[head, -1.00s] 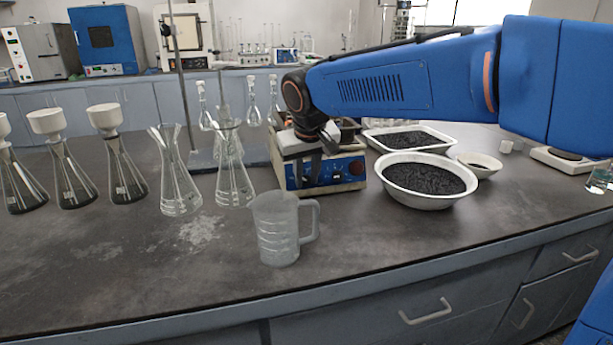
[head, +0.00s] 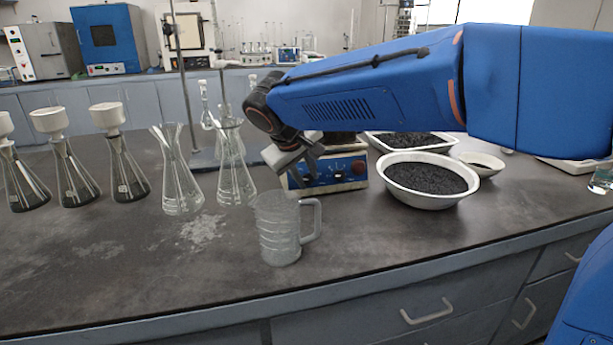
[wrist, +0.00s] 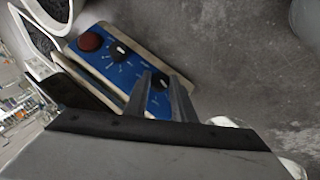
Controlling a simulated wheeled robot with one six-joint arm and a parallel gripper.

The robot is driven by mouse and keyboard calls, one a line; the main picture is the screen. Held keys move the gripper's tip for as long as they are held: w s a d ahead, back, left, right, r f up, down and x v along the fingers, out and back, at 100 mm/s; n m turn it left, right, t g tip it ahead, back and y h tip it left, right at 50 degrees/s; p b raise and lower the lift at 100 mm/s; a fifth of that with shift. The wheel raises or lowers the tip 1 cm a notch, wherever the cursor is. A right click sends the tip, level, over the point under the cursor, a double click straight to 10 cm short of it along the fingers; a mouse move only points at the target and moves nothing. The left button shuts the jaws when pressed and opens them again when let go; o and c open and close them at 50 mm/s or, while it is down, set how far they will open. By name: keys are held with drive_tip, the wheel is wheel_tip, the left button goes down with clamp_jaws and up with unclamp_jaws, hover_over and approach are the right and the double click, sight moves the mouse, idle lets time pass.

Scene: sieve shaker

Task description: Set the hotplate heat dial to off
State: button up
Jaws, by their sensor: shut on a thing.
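The hotplate (head: 345,178) stands on the bench with its blue control panel facing front. In the wrist view the panel (wrist: 108,66) carries a red round knob (wrist: 90,41), a black middle dial (wrist: 121,51) with a white mark, and another black dial (wrist: 159,80) at the far end. My gripper (head: 311,178) is at the panel's left end in the head view. In the wrist view my gripper (wrist: 161,78) has its fingers on either side of that end dial, shut on it. The fingers partly hide this dial, and its setting cannot be read. I cannot tell which dial is labelled heat.
A clear measuring jug (head: 278,228) stands in front of the hotplate. A conical flask (head: 236,178) is close on its left. A white bowl of black granules (head: 430,183) is on the right.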

drive_tip(key=o, duration=1)
drive_tip(key=v, duration=1.7)
drive_tip(key=shift+s+a+r, duration=0.1)
drive_tip(key=shift+s+r, duration=0.05)
drive_tip(key=shift+s, duration=0.05)
drive_tip(key=s+d+f+m+g, duration=0.1)
drive_tip(key=s+d+f, duration=0.15)
drive_tip(key=d, duration=0.45)
drive_tip(key=s+d+f+m+y, duration=0.1)
drive_tip(key=d+f, duration=0.3)
drive_tip(key=d, duration=0.4)
drive_tip(key=s+d+f+m+g, duration=0.1)
drive_tip(key=s+d+f, duration=0.15)
drive_tip(key=d, duration=0.45)
drive_tip(key=s+d+f+m, duration=0.1)
drive_tip(key=s+d+f, duration=0.3)
drive_tip(key=s+f, duration=0.1)
drive_tip(key=s+d+f+m+y, duration=0.1)
drive_tip(key=s+d+f, duration=0.3)
drive_tip(key=s+f, duration=0.1)
drive_tip(key=s+d+f+m, duration=0.2)
drive_tip(key=s+d+f, duration=0.2)
drive_tip(key=f, duration=0.3)
drive_tip(key=shift+s+d+f+t+y, duration=0.3)
drive_tip(key=shift+s+t, duration=0.1)
drive_tip(key=shift+s, duration=0.15)
